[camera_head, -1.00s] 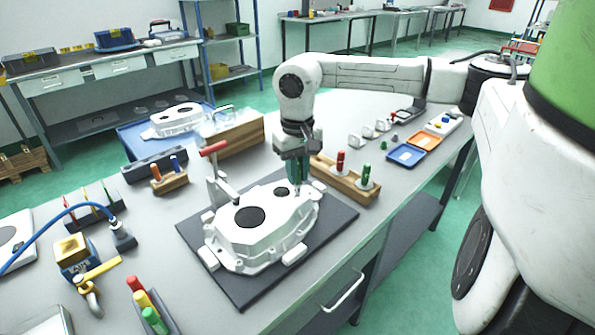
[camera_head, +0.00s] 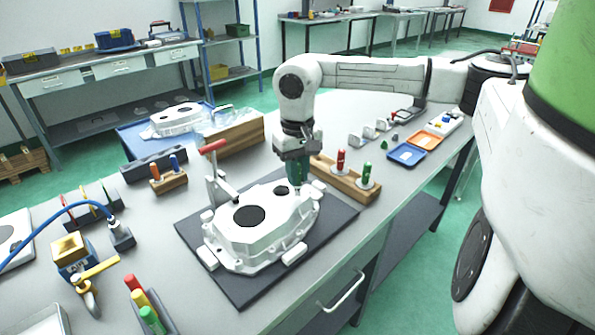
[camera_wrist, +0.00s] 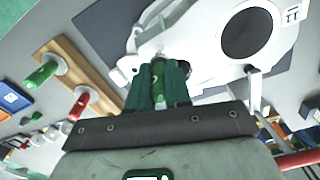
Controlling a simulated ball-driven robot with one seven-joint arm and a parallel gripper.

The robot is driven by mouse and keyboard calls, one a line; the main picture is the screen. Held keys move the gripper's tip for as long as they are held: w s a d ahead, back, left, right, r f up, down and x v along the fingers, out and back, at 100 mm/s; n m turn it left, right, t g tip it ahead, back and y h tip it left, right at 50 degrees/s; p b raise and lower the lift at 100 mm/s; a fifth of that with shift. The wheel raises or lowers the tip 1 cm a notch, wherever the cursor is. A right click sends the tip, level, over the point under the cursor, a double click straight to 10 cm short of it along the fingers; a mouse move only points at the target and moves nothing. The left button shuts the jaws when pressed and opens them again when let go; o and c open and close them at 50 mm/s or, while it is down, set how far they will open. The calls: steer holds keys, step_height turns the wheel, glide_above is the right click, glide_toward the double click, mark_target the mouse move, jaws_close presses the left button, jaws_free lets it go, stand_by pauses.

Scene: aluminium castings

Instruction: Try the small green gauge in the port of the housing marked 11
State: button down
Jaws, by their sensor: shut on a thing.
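The white housing (camera_head: 262,232) lies on a dark mat, with a large dark bore on top and a smaller hole (camera_head: 280,190) near its far end. In the wrist view a plate marked 11 (camera_wrist: 293,15) shows on the housing (camera_wrist: 205,45). My gripper (camera_head: 297,181) is over the housing's far right end, fingers pointing down. It is shut on a green-handled gauge (camera_wrist: 159,88), held between its teal fingers. The gauge's lower end is close to the housing; I cannot tell whether it is inside a port.
A wooden rack (camera_head: 342,184) with a red and a green gauge stands right of the housing. A red-handled clamp (camera_head: 213,147) stands at the housing's left. Blue (camera_head: 406,155) and orange trays (camera_head: 425,140) lie farther right. The mat (camera_head: 240,296) is clear in front.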

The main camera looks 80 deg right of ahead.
steer(key=shift+f+b, duration=1.5)
steer(key=shift+f, duration=0.2)
stand_by(0.8)
stand_by(1.2)
steer(key=shift+r+p, duration=2.2)
steer(key=shift+r, duration=1.8)
